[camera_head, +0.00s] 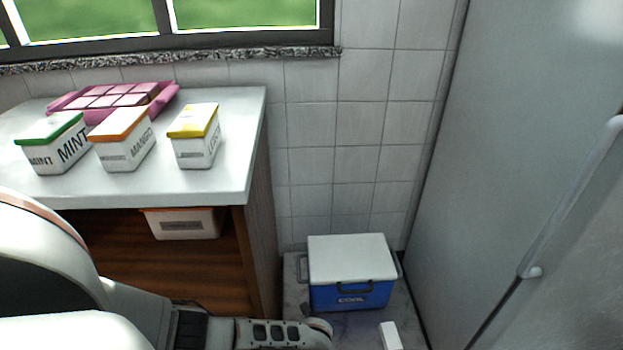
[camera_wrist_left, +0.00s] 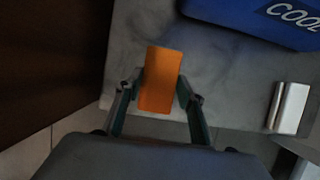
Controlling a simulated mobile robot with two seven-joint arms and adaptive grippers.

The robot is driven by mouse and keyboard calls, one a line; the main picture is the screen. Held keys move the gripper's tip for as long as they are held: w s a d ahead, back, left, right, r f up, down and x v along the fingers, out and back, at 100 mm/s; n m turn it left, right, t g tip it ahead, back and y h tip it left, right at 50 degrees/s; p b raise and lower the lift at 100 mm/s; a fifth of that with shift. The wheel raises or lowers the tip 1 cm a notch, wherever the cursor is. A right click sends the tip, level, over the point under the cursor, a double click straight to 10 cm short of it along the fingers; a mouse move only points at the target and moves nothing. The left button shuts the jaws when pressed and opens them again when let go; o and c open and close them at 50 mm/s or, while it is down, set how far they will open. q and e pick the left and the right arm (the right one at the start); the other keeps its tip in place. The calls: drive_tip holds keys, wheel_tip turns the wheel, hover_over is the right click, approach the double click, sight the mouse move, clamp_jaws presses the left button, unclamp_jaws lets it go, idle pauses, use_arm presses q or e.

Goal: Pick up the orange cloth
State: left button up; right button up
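The orange cloth (camera_wrist_left: 160,78) shows in the left wrist view as a flat orange rectangle over the pale marbled floor surface. My left gripper (camera_wrist_left: 160,80) has its two fingers spread, one on each side of the cloth. The fingertips are close to the cloth's side edges; I cannot tell whether they touch it. The cloth is not visible in the head view, where my left arm crosses the bottom and its fingers are out of sight. My right gripper is in neither view.
A blue cooler (camera_head: 350,294) with a white lid stands on the floor by the tiled wall. A small white block (camera_head: 390,336) lies in front of it. The counter (camera_head: 225,180) holds MINT and MANGO boxes. A grey fridge-like door (camera_head: 500,150) closes off the right.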

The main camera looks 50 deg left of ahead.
use_arm(q)
drive_tip(key=shift+c, duration=0.4)
drive_tip(key=shift+w+r, duration=0.15)
drive_tip(key=shift+r, duration=0.3)
drive_tip(key=r+p, duration=0.2)
drive_tip(key=r, duration=0.1)
drive_tip(key=shift+w, duration=0.3)
wheel_tip(320, 180, up, 17)
drive_tip(key=p, duration=0.8)
drive_tip(key=shift+s+f+p, duration=0.2)
drive_tip(key=shift+s+p, duration=0.15)
drive_tip(key=shift+s, duration=0.1)
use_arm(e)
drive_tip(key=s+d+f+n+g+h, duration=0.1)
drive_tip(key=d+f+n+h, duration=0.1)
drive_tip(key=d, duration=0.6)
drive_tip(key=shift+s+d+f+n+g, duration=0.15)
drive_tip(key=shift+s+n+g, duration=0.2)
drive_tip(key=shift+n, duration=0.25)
